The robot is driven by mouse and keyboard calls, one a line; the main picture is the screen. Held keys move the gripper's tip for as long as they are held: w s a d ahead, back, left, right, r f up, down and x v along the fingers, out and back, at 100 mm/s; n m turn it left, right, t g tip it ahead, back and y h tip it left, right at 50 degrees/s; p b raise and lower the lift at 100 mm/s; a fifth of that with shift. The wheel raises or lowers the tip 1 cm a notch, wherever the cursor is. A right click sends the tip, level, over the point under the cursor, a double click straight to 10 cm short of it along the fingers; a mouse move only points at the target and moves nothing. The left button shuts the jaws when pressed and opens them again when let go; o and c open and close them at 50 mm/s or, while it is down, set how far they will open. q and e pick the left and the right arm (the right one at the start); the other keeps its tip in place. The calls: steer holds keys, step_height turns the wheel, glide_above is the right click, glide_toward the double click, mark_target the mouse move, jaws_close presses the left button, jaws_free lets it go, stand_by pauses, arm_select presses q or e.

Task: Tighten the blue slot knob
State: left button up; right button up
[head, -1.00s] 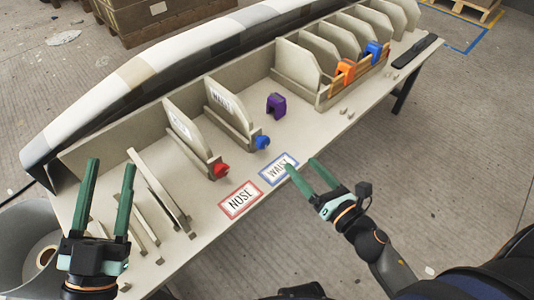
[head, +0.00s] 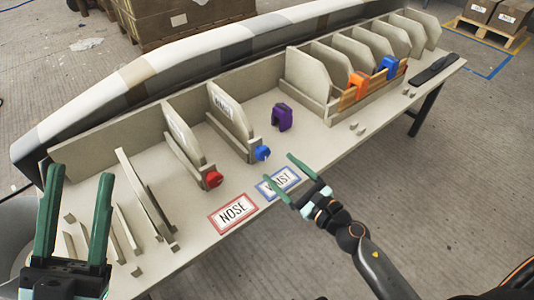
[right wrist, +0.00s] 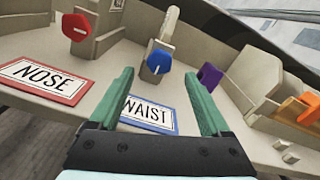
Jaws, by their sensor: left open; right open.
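The blue slot knob (head: 262,153) sits on the front end of the waist slot, whose upright board (head: 231,113) stands in it. In the right wrist view the blue knob (right wrist: 159,62) is a faceted disc with a pale line, ahead of and between my fingertips. My right gripper (head: 283,179) is open and empty, over the WAIST card, short of the knob and not touching it. My left gripper (head: 80,185) is open and empty at the table's left end, far from the knob.
A red knob (head: 213,179) sits on the slot to the left. NOSE (head: 234,213) and WAIST (head: 277,182) cards lie along the front edge. A purple clamp (head: 282,117) stands to the right. Orange (head: 355,86) and blue (head: 389,67) clamps hang on the rack.

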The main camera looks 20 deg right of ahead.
mark_target(265, 155)
steer(key=shift+p+x, duration=0.3)
steer(key=shift+x, duration=2.9)
steer(key=shift+c, duration=0.3)
jaws_close()
